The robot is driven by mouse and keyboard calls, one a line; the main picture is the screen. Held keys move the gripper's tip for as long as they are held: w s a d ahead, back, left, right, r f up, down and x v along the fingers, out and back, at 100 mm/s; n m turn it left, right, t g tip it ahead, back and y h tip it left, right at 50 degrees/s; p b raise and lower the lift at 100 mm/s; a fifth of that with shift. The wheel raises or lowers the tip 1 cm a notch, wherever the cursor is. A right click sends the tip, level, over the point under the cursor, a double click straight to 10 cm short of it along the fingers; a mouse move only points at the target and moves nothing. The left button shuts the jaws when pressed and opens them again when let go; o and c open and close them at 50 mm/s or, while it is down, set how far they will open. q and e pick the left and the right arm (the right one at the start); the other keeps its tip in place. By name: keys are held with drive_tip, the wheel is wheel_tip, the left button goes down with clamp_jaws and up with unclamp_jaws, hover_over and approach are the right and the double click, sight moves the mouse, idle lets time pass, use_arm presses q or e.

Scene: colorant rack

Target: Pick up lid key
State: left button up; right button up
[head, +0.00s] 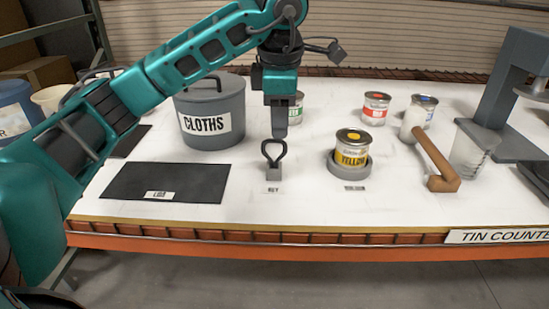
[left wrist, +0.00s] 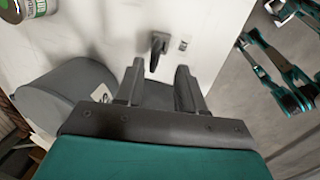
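The lid key (head: 274,150) is a dark piece with a loop-shaped top. It stands upright in a small grey block (head: 274,174) behind a KEY label, and also shows in the left wrist view (left wrist: 158,44). My left gripper (head: 280,136) points down just above and slightly behind the key in the head view. In the left wrist view its two fingers (left wrist: 160,68) are apart with nothing held between them. The key appears beyond the fingertips, and no contact shows. My right gripper is not seen.
A grey CLOTHS bin (head: 212,112) stands left of my gripper. A dark mat (head: 180,180) lies front left. A yellow tin (head: 351,150) sits in a round holder (head: 336,168) to the right.

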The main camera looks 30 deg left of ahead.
sight(272, 141)
use_arm(q)
drive_tip(key=f, duration=0.2)
drive_tip(key=a+f, duration=0.1)
drive_tip(key=f, duration=0.2)
drive_tip(key=shift+w+a+f, duration=0.25)
drive_tip(key=shift+a+f, duration=0.05)
drive_tip(key=shift+a, duration=0.05)
drive_tip(key=shift+w+f, duration=0.15)
drive_tip(key=shift+f, duration=0.4)
drive_tip(key=shift+c, duration=0.4)
clamp_jaws()
